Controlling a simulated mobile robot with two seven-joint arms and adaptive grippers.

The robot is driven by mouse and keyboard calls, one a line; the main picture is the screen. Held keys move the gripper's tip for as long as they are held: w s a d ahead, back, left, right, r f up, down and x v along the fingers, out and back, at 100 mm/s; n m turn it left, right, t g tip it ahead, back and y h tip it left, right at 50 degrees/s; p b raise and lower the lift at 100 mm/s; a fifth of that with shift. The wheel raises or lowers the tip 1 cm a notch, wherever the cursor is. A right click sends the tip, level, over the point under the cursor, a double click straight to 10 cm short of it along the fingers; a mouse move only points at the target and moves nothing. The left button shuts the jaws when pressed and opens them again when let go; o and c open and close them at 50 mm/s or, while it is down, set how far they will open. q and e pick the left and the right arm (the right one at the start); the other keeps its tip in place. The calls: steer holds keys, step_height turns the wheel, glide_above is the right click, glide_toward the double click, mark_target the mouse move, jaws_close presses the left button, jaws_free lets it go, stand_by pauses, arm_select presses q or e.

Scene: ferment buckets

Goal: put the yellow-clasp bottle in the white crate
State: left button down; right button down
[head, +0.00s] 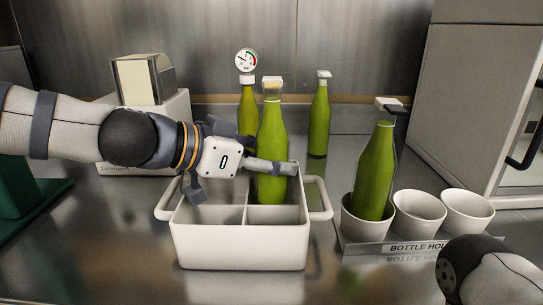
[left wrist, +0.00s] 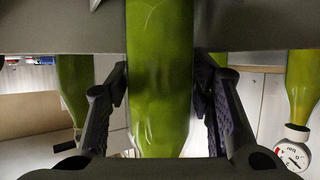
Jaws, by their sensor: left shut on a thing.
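The green bottle (head: 272,135) with a pale yellowish clasp top stands upright at the white crate (head: 240,247). Its lower end is over or in the back right compartment; I cannot tell whether it touches the crate floor. My left gripper (head: 273,167) is shut around the bottle's body from the left. In the left wrist view the bottle (left wrist: 160,80) fills the space between the two dark fingers. My right gripper is out of view; only part of my right arm shows at the lower right.
Behind the crate stand a green bottle with a gauge (head: 248,108) and another green bottle (head: 319,120). At the right a dark-clasp bottle (head: 375,170) sits in a white cup, beside two empty cups (head: 419,214). A boxy white device (head: 145,80) stands back left.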

arm_select(q)
steer(key=c, duration=0.8)
jaws_free()
steer(key=shift+o, duration=0.2)
steer(key=shift+r, duration=0.35)
steer(key=shift+s+a+r+p, duration=0.15)
steer(key=shift+r+p, duration=0.35)
steer(key=shift+r, duration=0.3)
steer(key=p+v, duration=0.2)
steer(key=v, duration=0.9)
steer(key=shift+s+a+f, duration=0.15)
steer(key=shift+a+f, duration=0.05)
steer(key=shift+f, duration=0.1)
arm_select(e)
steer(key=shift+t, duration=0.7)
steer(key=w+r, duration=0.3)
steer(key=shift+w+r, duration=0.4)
